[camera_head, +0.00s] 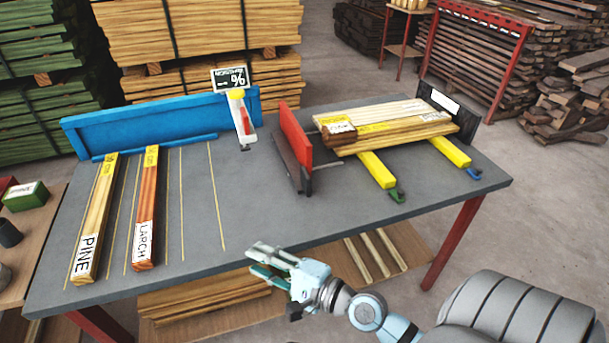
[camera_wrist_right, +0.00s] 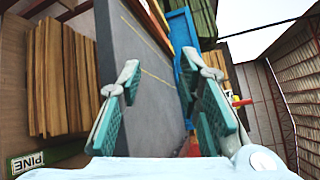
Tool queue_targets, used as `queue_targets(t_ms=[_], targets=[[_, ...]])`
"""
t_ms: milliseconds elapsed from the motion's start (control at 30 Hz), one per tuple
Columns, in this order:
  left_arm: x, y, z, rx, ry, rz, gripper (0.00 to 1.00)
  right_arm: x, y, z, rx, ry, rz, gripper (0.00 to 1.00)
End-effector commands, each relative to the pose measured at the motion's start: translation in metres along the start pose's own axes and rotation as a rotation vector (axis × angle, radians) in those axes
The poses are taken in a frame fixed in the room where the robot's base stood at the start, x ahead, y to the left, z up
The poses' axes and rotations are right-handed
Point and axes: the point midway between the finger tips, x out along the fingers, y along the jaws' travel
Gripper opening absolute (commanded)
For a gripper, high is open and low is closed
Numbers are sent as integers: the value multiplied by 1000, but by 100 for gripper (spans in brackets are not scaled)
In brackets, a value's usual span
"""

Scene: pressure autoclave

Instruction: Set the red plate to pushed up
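The red plate (camera_head: 295,134) stands upright on the grey table (camera_head: 235,220), with a dark metal bar along its lower front side. It is a short gap to the left of the stacked boards. My right gripper (camera_head: 258,261) is over the table's front edge, below and left of the plate and well apart from it. The right wrist view shows its two green-padded fingers (camera_wrist_right: 165,72) spread apart with nothing between them. A small red patch low between the fingers there is too cut off to identify. My left gripper is not in view.
Stacked boards (camera_head: 385,128) lie on yellow clamp bars (camera_head: 377,170) right of the plate. A black end plate (camera_head: 447,101) stands beyond. A blue fence (camera_head: 160,122), PINE (camera_head: 97,215) and LARCH (camera_head: 146,212) boards occupy the left. The table's front middle is clear.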

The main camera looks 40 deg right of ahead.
Motion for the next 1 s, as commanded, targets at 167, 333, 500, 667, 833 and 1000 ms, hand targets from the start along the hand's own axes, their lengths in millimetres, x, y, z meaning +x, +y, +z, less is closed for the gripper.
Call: queue_targets(t_ms=[167, 333, 500, 667, 833, 1000], targets=[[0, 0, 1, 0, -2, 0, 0, -14, -54, -110, 794, 220, -427, 32], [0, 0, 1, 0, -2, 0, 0, -40, -54, -183, 1190, 358, -685, 32], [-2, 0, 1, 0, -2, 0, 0, -21, -63, -203, 1213, 364, -703, 32], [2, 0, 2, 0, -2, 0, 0, 13, -75, -230, 1210, 364, -702, 32], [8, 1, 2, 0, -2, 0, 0, 43, -87, -255, 1210, 364, -701, 32], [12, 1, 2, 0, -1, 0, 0, 60, -93, -268, 1208, 364, -698, 32]])
